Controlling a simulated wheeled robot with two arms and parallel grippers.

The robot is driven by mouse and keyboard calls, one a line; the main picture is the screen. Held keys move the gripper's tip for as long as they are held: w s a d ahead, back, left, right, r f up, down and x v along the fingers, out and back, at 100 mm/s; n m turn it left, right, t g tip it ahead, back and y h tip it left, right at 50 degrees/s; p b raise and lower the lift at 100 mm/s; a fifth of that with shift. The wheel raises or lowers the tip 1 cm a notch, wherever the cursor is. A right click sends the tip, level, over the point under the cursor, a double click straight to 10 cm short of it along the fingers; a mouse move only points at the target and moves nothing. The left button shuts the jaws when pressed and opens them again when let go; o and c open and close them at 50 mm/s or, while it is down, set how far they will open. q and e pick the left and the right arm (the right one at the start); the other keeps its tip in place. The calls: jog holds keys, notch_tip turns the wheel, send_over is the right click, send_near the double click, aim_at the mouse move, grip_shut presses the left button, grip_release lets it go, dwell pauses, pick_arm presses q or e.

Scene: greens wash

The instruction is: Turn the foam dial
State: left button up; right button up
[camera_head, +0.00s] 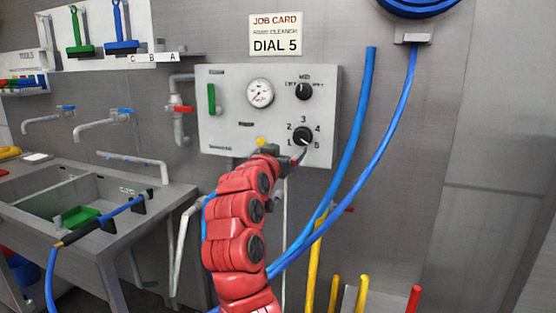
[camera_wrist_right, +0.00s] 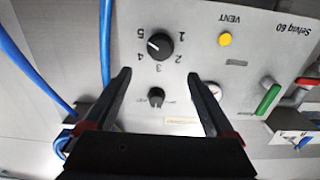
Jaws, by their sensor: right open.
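The foam dial (camera_head: 303,136) is a black round knob with numbers 1 to 5 around it, low on the right of the grey control panel (camera_head: 225,130). Its white mark points down and right, towards the 5. In the right wrist view, which is upside down, the dial (camera_wrist_right: 160,46) lies just beyond the fingertips, between their lines. My right gripper (camera_wrist_right: 159,76) is open and empty, its fingers spread wider than the knob and apart from it. In the head view the right gripper (camera_head: 286,157) is just below the dial, partly hidden by my red arm. My left gripper is out of view.
A job card (camera_head: 275,35) above the panel reads DIAL 5. A second knob (camera_head: 303,91), a gauge (camera_head: 260,93), a green handle (camera_head: 211,98) and a yellow button (camera_wrist_right: 225,39) share the panel. Blue hoses (camera_head: 385,150) hang at the right; a sink (camera_head: 120,190) stands left.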

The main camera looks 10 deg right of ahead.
jog(key=v, duration=0.5)
